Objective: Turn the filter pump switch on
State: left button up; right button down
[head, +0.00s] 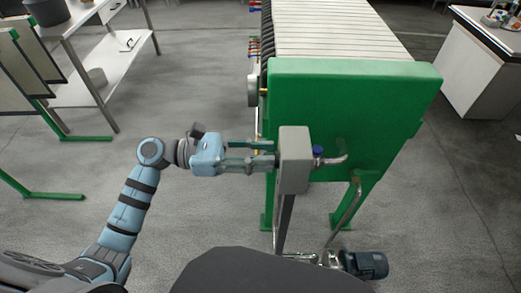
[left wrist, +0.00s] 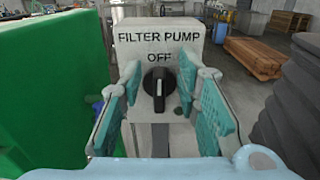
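The filter pump switch is a black rotary knob (left wrist: 157,84) with a white mark on a grey box (left wrist: 160,37). The box is lettered "FILTER PUMP" with "OFF" above the knob, and the mark on the knob points up toward "OFF". In the head view the grey box (head: 294,160) stands on a post in front of the green filter press; its knob face is turned left and hidden. My left gripper (head: 264,157) reaches the box from the left. In the left wrist view its two teal-padded fingers (left wrist: 163,100) are open, one on each side of the knob, apart from it. My right gripper is not in view.
The green filter press (head: 350,100) stands right behind the box. A pipe with a blue valve (head: 318,152) and a pump motor (head: 365,265) are to the right and below. A metal table (head: 110,75) stands at the upper left. The floor between is clear.

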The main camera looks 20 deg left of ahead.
pick_arm(q)
grip_shut()
jog(key=shift+w+n, duration=0.1)
jog(key=shift+n, duration=0.4)
jog(key=shift+w+a+f+n+p, duration=0.1)
jog(key=shift+w+f+n+p, duration=0.25)
jog(key=shift+n+p, duration=1.6)
jog(key=shift+w+a+f+n+p, duration=0.1)
jog(key=shift+w+f+n+p, duration=0.15)
jog(key=shift+n, duration=3.45)
jog(key=shift+w+a+f+n+p, duration=0.1)
jog(key=shift+w+f+n+p, duration=0.55)
jog(key=shift+n, duration=2.2)
jog(key=shift+s+r+p, duration=0.2)
jog(key=shift+s+p, duration=0.15)
jog(key=shift+s, duration=0.05)
